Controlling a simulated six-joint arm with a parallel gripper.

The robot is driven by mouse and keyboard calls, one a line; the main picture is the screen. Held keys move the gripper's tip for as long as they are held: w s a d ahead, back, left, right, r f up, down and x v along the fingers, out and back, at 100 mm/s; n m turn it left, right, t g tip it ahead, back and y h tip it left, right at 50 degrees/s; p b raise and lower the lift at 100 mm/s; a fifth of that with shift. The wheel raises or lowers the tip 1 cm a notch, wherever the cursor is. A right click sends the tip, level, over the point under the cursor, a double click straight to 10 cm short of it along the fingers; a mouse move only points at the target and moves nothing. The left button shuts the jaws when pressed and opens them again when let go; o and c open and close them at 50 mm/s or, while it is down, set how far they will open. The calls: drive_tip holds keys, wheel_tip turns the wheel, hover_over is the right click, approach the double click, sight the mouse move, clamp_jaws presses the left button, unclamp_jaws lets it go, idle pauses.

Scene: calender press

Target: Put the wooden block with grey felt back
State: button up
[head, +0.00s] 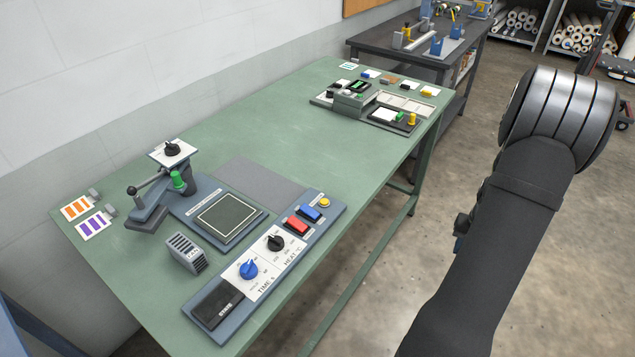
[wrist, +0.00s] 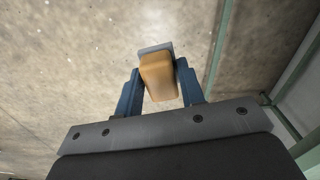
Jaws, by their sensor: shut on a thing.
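The wooden block with grey felt (wrist: 160,82) shows in the wrist view, a tan block with a grey layer at its far end. My gripper (wrist: 159,72) has its two blue fingers closed on the block's sides. Beyond the block the wrist view shows concrete floor and part of a green table frame, so the block is held off the table, beside it. In the head view my arm stands at the right over the floor, and the block is hidden there. The green table (head: 290,125) is to the left of my arm.
A lever press (head: 160,195) with a dark square plate (head: 229,218) stands at the table's near left. A control panel (head: 265,265) lies along the front edge. A grey device (head: 357,101) and small coloured items occupy the far end. The table's middle is clear.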

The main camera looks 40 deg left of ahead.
drive_tip(key=a+r+n, duration=0.3)
drive_tip(key=a, duration=0.7)
drive_tip(key=a+r+n, duration=0.3)
drive_tip(key=a+r, duration=0.1)
drive_tip(key=a, duration=0.7)
drive_tip(key=a+r+n, duration=0.4)
drive_tip(key=a, duration=0.6)
drive_tip(key=shift+s+a, duration=0.1)
drive_tip(key=shift+a, duration=0.15)
drive_tip(key=s+a+r+n, duration=0.3)
drive_tip(key=s+a+r, duration=0.15)
drive_tip(key=a, duration=0.35)
drive_tip(key=s+a+r+n, duration=0.3)
drive_tip(key=s+a, duration=0.3)
drive_tip(key=a, duration=0.3)
drive_tip(key=s+a+f, duration=0.1)
drive_tip(key=a+f, duration=0.1)
drive_tip(key=a, duration=0.1)
drive_tip(key=s+a+f, duration=0.2)
drive_tip(key=a, duration=0.1)
drive_tip(key=s+a+f, duration=0.1)
drive_tip(key=a+f, duration=0.1)
drive_tip(key=a, duration=0.1)
drive_tip(key=shift+s+a+f, duration=0.15)
drive_tip(key=shift+s+a, duration=0.05)
drive_tip(key=shift+s, duration=0.15)
drive_tip(key=shift+s+a+f, duration=0.2)
drive_tip(key=shift+a+f, duration=0.15)
drive_tip(key=shift+a, duration=0.05)
drive_tip(key=shift+f, duration=1.9)
